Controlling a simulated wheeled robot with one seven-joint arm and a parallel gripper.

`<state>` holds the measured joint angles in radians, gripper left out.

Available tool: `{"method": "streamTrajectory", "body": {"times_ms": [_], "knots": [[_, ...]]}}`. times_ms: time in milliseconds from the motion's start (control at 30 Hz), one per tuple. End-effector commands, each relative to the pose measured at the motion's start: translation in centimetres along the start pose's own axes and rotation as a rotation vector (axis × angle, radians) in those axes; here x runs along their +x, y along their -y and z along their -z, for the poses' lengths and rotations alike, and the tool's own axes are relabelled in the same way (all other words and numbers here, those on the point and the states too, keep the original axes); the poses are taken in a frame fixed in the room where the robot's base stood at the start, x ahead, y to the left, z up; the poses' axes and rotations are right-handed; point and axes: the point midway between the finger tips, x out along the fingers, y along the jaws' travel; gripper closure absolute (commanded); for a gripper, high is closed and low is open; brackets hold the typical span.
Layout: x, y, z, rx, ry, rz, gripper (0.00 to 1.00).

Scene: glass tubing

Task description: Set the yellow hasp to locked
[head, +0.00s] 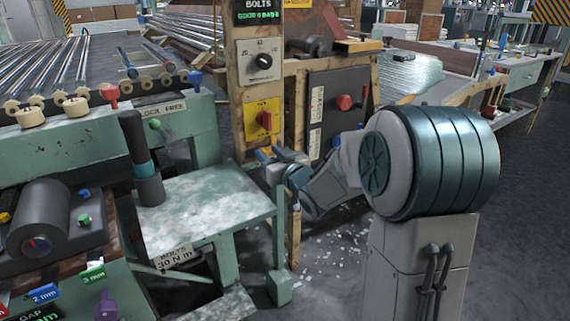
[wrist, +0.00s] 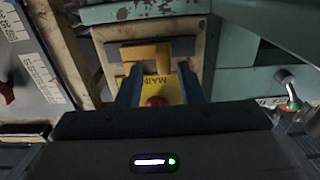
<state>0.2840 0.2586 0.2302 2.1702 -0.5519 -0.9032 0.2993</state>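The yellow hasp (wrist: 150,56) is a short yellow block in the wrist view, on the worn cream post. It lies between the tips of my gripper's blue fingers (wrist: 155,70), which are apart with a gap on each side of it. No contact is clear. A yellow plate marked MAIN (wrist: 172,90) with a red knob (wrist: 154,101) shows between the fingers. In the head view, the plate (head: 262,118) is on the post, with my gripper (head: 268,155) just below it. I cannot make out the hasp there, nor read its setting.
A dark box with a red knob (head: 344,102) is right of the post. A pale green bench (head: 200,208) stands left of and below my gripper, with a dark cylinder (head: 147,170) on it. A green-knobbed lever (wrist: 292,104) shows at the wrist view's right.

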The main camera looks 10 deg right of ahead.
Motion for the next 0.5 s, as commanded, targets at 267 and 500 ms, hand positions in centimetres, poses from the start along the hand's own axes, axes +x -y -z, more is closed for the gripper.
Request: {"method": "streamTrajectory", "body": {"times_ms": [267,500], "knots": [[-5.8,-0.2,0.3,0.0,0.001,-0.005,0.65],[-10.6,-0.2,0.2,0.001,0.0,-0.006,0.65]]}}
